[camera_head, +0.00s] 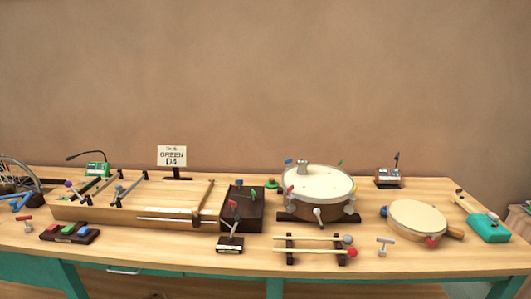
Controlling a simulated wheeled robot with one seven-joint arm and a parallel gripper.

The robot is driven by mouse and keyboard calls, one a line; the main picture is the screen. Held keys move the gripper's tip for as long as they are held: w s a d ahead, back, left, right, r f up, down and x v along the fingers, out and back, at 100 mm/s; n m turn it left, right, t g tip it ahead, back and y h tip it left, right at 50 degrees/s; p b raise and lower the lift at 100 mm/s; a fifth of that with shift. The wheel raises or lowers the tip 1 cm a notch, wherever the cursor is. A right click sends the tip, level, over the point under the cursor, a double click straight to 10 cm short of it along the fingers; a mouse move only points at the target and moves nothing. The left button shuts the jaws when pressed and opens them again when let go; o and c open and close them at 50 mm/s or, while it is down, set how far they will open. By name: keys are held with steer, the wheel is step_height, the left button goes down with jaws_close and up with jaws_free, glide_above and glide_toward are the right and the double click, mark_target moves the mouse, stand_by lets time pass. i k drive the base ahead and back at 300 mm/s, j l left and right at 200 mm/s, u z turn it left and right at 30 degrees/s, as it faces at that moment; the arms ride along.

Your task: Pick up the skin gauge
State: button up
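A small grey round object (302,167), which looks like the skin gauge, stands upright on the back part of the drum's pale skin. It is small in the view and its face cannot be made out. The drum (319,184) has a white skin, a brown shell and coloured tuning keys around its rim, and it sits on a dark stand. My gripper is not in view.
Two mallets (312,251) lie on a dark rack in front of the drum. A hand drum (417,221) lies to the right, near a teal box (488,228). A wooden stringed box (150,202) fills the left. A sign (172,157) stands behind.

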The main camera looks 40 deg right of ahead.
mark_target(302, 164)
steer(key=i+l+z, duration=0.2)
steer(key=i+z, duration=0.3)
steer(key=i+l+z, duration=0.1)
steer(key=i+z, duration=0.25)
steer(key=z, duration=0.15)
